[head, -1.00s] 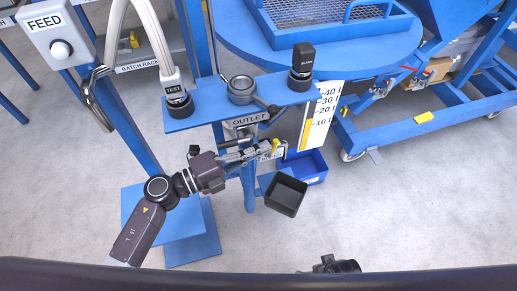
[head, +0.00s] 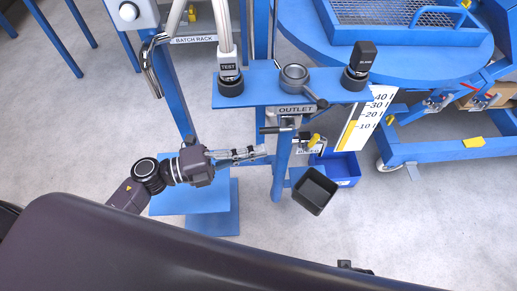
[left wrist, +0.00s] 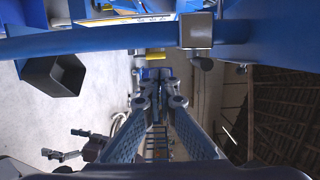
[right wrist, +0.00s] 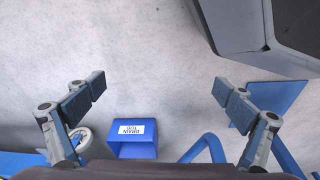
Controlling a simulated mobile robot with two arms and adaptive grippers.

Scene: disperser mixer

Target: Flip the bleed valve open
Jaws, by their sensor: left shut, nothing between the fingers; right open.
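The bleed valve with its yellow handle (head: 314,140) sits under the OUTLET plate on the blue stand, above a small white label. In the head view the handle stands up, tilted slightly. My left gripper (head: 262,153) is shut and empty, left of the handle and apart from it. In the left wrist view its fingertips (left wrist: 156,75) point toward a yellow piece (left wrist: 150,56), probably the handle; whether they touch is unclear there. My right gripper (right wrist: 160,88) is open and empty over the floor, away from the valve.
A black square cup (head: 314,191) stands below the valve, with a blue drain tub (head: 345,168) behind it. A dark-handled lever (head: 275,130) juts out left of the valve. The blue shelf (head: 260,92) with its fittings is above. The floor in front is clear.

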